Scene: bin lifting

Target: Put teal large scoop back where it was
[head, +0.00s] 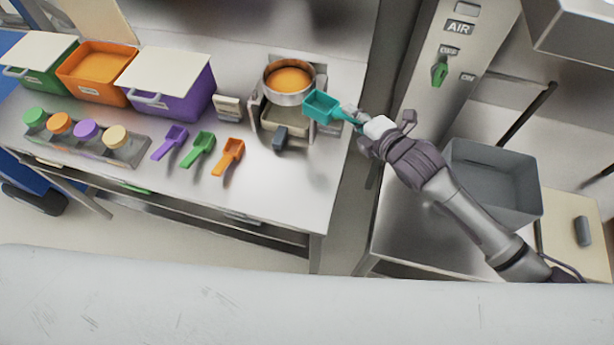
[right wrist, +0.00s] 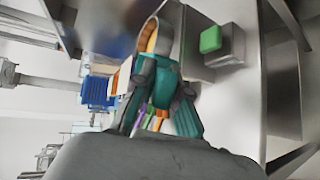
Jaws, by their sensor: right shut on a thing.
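The teal large scoop (head: 322,106) is held up near the right end of the table, just right of the metal bowl (head: 289,92) of orange contents. My right gripper (head: 366,125) is shut on its handle. In the right wrist view the teal scoop (right wrist: 180,70) shows between my right gripper's fingers (right wrist: 160,105), partly hidden by them. Purple (head: 170,142), green (head: 198,150) and orange (head: 228,156) scoops lie in a row on the table, left of the bowl. My left gripper is not in view.
The bowl stands on a scale-like device (head: 285,118). Green (head: 40,62), orange (head: 97,72) and purple (head: 170,85) bins stand at the back left. A rack of several coloured-lid jars (head: 130,150) is in front. Bare table (head: 290,190) lies right of the orange scoop. A grey bin (head: 495,185) stands at right.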

